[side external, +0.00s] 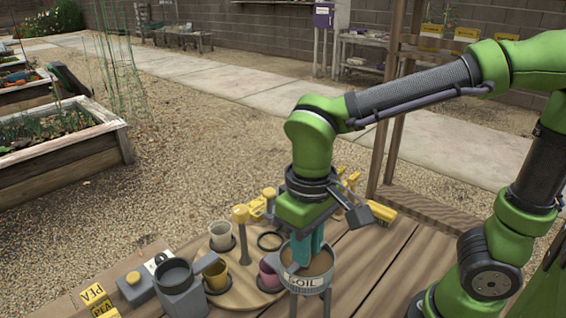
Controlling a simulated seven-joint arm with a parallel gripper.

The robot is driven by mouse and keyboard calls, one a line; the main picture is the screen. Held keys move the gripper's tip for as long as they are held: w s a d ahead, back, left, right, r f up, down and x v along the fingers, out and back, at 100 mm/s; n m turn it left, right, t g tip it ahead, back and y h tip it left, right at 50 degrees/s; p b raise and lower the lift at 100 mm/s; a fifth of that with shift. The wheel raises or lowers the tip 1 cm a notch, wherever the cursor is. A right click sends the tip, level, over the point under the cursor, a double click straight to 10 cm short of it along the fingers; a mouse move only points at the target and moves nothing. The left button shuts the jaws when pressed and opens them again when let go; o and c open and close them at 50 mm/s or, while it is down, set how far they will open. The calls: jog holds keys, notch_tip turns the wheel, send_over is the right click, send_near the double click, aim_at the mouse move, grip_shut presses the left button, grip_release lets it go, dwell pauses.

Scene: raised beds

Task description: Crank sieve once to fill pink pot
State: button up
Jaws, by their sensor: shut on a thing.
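The round grey sieve (290,281) is marked SOIL, has brown soil inside and stands on legs at the front middle of the bench. My gripper (304,262) points down into it with teal fingers. The fingers are shut on the crank at the sieve's middle, but they hide the crank itself. The pink pot (267,278) stands just left of the sieve on a round wooden turntable (240,291). The sieve partly covers the pot's right side, and I cannot tell what is inside it.
A grey can (180,291), a box with a yellow button (134,286) and yellow seed labels (95,294) stand left. A yellow brush (381,214) lies behind.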

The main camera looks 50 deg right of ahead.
jog(key=shift+w+a, duration=0.25)
jog(key=shift+w, duration=0.3)
jog(key=shift+w, duration=0.1)
jog(key=shift+w, duration=0.6)
jog(key=shift+d, duration=0.1)
jog(key=shift+w+d, duration=0.25)
jog(key=shift+w, duration=0.4)
jog(key=shift+o, duration=0.4)
jog(key=shift+w+d, duration=0.1)
jog(key=shift+d, duration=0.05)
